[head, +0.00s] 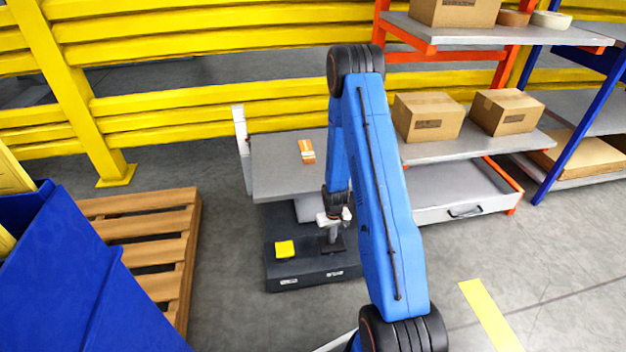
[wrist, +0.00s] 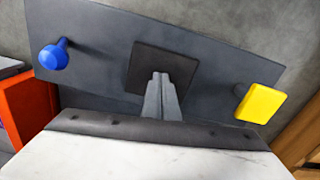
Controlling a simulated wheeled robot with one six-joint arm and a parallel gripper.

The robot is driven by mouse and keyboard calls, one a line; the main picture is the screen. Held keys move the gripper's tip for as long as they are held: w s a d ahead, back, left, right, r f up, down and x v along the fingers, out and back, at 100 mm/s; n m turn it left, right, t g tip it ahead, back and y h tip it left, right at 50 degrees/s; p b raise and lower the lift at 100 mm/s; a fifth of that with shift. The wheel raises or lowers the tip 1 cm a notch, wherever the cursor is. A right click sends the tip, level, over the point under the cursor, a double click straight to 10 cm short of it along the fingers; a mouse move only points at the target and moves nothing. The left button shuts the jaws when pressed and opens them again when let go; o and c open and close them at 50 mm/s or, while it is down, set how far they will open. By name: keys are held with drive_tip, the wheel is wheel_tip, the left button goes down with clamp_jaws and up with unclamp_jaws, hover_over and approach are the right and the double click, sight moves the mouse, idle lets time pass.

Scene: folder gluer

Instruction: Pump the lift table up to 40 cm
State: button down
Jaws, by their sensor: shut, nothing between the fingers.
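The lift table has a grey top (head: 290,180) above a dark base (head: 300,273). The top is raised a little over the base. A black square pad (head: 325,251) and a yellow square pad (head: 285,248) are on the base. In the wrist view the black pad (wrist: 150,65) is in the middle, the yellow pad (wrist: 260,103) right and a blue knob (wrist: 54,55) left. My gripper (head: 333,241) is shut and empty, pointing down at the black pad; its fingertips (wrist: 161,78) overlap it in the wrist view. I cannot tell whether they touch.
A white upright strip (head: 241,140) stands at the table's left edge; its marks are unreadable. A small orange-and-white item (head: 307,151) lies on the top. A wooden pallet (head: 150,235) and blue bin (head: 75,280) are left. A shelf rack (head: 430,150) with boxes is right.

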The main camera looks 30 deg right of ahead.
drive_tip(key=shift+r, duration=3.15)
drive_tip(key=shift+r, duration=3)
drive_tip(key=shift+r, duration=0.1)
drive_tip(key=s+a+r+t, duration=0.1)
drive_tip(key=s+a+r, duration=0.2)
drive_tip(key=r, duration=0.6)
drive_tip(key=s+a+r, duration=0.2)
drive_tip(key=a+r, duration=0.1)
drive_tip(key=r, duration=0.6)
drive_tip(key=s+a+r+t, duration=0.1)
drive_tip(key=s+a+r, duration=0.2)
drive_tip(key=r, duration=0.6)
drive_tip(key=s+a+r+t, duration=0.1)
drive_tip(key=s+a+r, duration=0.2)
drive_tip(key=s+r, duration=0.4)
drive_tip(key=s+a+r+n+t, duration=0.1)
drive_tip(key=s+a+r, duration=0.2)
drive_tip(key=s+r, duration=0.4)
drive_tip(key=s, duration=0.8)
drive_tip(key=shift+s+a+n+t, duration=0.15)
drive_tip(key=shift+a+n+t, duration=0.15)
drive_tip(key=shift+a+t, duration=0.1)
